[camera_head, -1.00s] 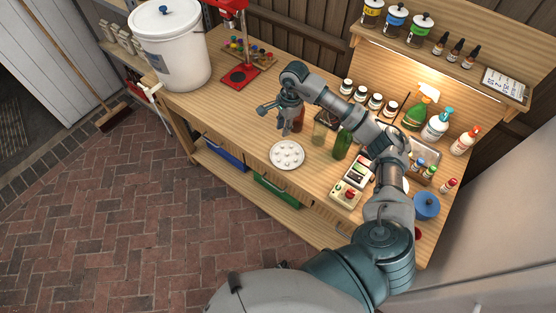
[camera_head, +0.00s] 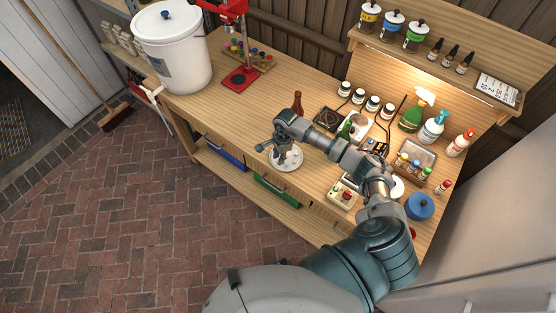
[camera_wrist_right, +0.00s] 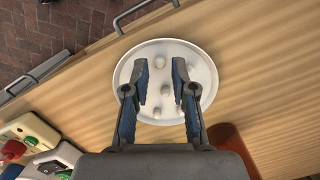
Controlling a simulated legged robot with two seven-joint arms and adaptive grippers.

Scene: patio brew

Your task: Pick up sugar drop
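Several small white sugar drops (camera_wrist_right: 160,62) lie on a round white plate (camera_wrist_right: 195,55) in the right wrist view. The plate (camera_head: 291,165) also shows in the head view, near the front edge of the wooden bench. My right gripper (camera_wrist_right: 160,80) is open above the plate, its two fingers apart. A drop shows between the fingertips, and another shows near the right finger. In the head view my right gripper (camera_head: 283,157) hangs over the plate and hides part of it. My left gripper is not in view.
A brown bottle (camera_head: 297,104) stands behind the plate, and a green bottle (camera_head: 345,130) stands behind my right arm. A control box with a red button (camera_head: 341,195) is to the right. The bench left of the plate is clear.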

